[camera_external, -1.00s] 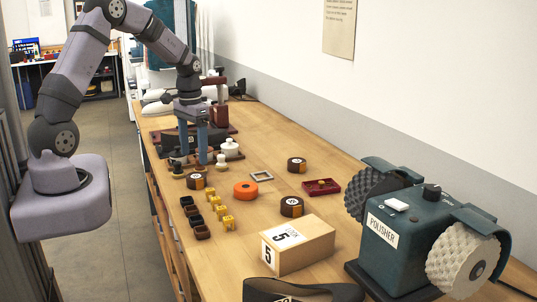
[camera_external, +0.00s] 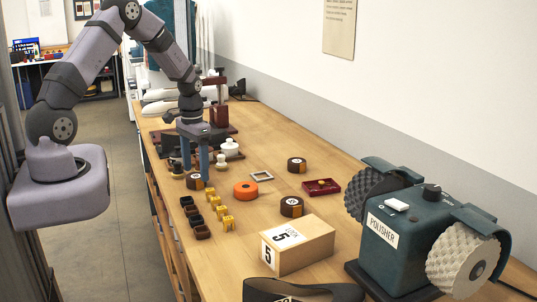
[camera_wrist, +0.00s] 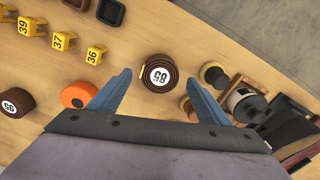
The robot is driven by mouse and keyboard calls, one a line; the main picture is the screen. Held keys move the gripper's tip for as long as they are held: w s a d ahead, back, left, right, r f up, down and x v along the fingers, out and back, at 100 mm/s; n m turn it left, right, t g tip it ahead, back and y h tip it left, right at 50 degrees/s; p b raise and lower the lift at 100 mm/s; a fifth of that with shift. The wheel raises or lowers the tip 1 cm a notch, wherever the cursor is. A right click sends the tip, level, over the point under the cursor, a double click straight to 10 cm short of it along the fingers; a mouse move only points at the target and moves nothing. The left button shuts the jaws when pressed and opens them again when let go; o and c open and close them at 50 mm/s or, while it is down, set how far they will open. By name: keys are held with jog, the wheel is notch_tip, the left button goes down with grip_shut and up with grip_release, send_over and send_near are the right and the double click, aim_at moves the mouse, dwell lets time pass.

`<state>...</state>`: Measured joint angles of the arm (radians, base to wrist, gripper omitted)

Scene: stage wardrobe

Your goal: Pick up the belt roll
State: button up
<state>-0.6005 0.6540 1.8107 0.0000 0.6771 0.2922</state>
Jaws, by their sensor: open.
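Several dark brown belt rolls with round white number labels lie on the workbench. One belt roll (camera_external: 194,181) is near the bench's left edge. In the wrist view the same roll (camera_wrist: 160,74) lies flat between and just ahead of my fingertips, with a yellow bit at its rim. My gripper (camera_external: 196,172) is open and empty over that roll; its two blue fingers (camera_wrist: 163,75) straddle it in the wrist view. Two more rolls lie farther right, one toward the back (camera_external: 297,165) and one nearer (camera_external: 292,206).
An orange disc (camera_external: 245,190) and yellow number tags (camera_external: 227,222) lie near the roll, beside small dark trays (camera_external: 202,232). Pale knobbed pieces (camera_external: 221,161) stand close behind the gripper. A numbered box (camera_external: 297,243) and a green polisher (camera_external: 403,236) occupy the near end.

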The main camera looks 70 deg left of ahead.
aim_at(196, 176)
jog(key=shift+f, duration=0.85)
jog(key=c, duration=1.2)
jog(key=shift+r, duration=0.15)
notch_tip(196, 176, up, 10)
jog(key=b, duration=0.2)
jog(key=shift+b, duration=0.3)
